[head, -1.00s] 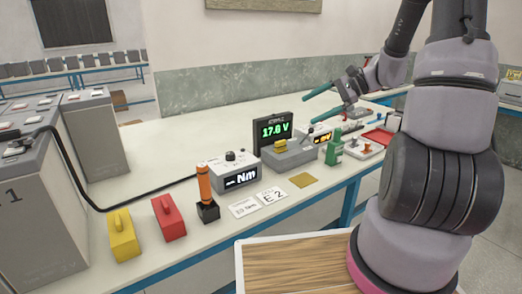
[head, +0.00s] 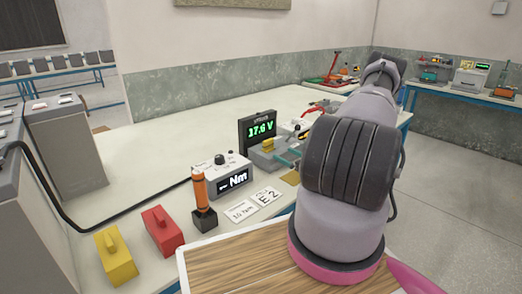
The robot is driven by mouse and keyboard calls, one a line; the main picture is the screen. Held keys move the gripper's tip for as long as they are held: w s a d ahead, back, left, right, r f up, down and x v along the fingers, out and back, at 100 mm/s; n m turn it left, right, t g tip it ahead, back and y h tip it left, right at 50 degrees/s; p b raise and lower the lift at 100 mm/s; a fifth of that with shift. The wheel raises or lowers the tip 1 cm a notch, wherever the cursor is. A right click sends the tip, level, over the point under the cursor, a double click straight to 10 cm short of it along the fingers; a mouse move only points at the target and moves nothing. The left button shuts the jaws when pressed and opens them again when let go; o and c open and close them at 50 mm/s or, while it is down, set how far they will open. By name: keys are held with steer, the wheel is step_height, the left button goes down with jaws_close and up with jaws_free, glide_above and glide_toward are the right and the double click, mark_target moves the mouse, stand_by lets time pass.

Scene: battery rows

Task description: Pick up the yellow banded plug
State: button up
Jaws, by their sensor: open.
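I cannot make out a plug with a yellow band for certain. A small yellow piece (head: 267,146) sits on a grey device (head: 272,158) beside the black voltage display (head: 258,130), partly hidden; I cannot tell if it is the plug. A yellow block with a handle on top (head: 116,260) stands at the near left of the bench, and shows no clear band. My gripper is not visible; my own arm covers the right middle of the head view and hides part of the bench behind it.
A red block (head: 162,231), an orange-handled tool in a black holder (head: 204,216), a grey meter (head: 221,176) and white cards (head: 240,211) line the bench (head: 150,160). A black cable (head: 100,221) curves across it. The bench's back middle is clear.

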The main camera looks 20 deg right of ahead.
mark_target(270, 147)
steer(key=x, duration=0.5)
steer(key=shift+w+a+r, duration=0.1)
steer(key=shift+a, duration=0.05)
steer(key=x, duration=0.5)
steer(key=shift+a, duration=0.2)
steer(key=c, duration=1.5)
steer(key=shift+o, duration=0.2)
steer(key=shift+r, duration=0.15)
